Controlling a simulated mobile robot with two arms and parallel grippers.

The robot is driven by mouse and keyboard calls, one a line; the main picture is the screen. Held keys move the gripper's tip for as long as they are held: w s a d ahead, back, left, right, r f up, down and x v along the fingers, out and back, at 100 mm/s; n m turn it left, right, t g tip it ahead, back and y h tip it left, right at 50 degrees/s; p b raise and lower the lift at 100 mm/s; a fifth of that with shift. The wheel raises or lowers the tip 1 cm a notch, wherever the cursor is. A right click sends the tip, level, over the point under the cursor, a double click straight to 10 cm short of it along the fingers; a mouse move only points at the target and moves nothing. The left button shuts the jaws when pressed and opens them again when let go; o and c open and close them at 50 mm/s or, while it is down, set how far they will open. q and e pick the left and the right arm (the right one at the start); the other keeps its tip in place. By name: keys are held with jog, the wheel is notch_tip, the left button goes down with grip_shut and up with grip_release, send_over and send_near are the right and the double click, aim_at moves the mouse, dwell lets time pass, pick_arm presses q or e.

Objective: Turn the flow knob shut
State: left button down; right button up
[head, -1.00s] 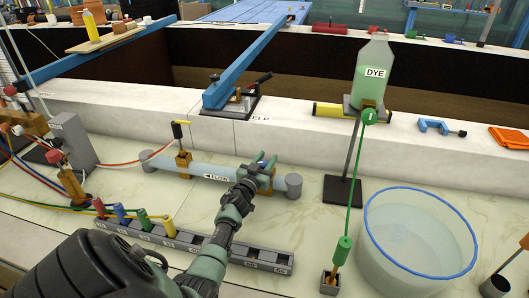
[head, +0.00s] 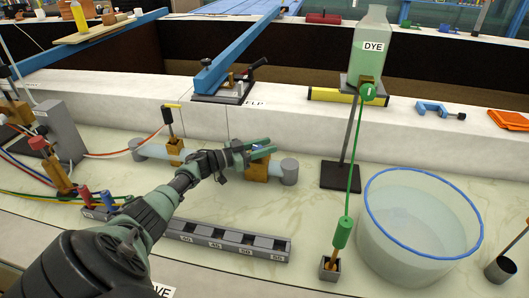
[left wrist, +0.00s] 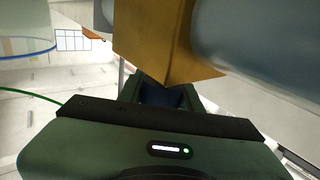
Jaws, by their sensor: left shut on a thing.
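The flow knob (head: 262,149) is a small blue piece on top of a brass valve body (head: 258,173). The valve sits on the right part of a pale blue pipe (head: 152,150) lying along the bench. My left gripper (head: 268,148) reaches in from the left, its green fingers shut around the knob and pointing right. The fingers hide much of the knob, and my arm covers the FLOW label. In the left wrist view the brass body (left wrist: 165,45) fills the top, with a dark blue part (left wrist: 161,95) between the fingers. My right gripper is not in view.
A second brass fitting (head: 175,150) with an upright lever stands left on the pipe. A dye bottle (head: 369,50) on a stand, its green tube and a clear tank (head: 425,225) are to the right. A slotted grey rack (head: 235,240) lies in front.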

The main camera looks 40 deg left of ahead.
pick_arm(q)
jog(key=shift+h, duration=0.3)
jog(key=c, duration=1)
grip_release()
jog(key=shift+w+d, duration=0.1)
jog(key=shift+o, duration=0.2)
jog(key=v, duration=0.7)
jog(key=shift+s+a+r, duration=0.1)
jog(key=shift+s+a, duration=0.15)
jog(key=shift+s, duration=0.05)
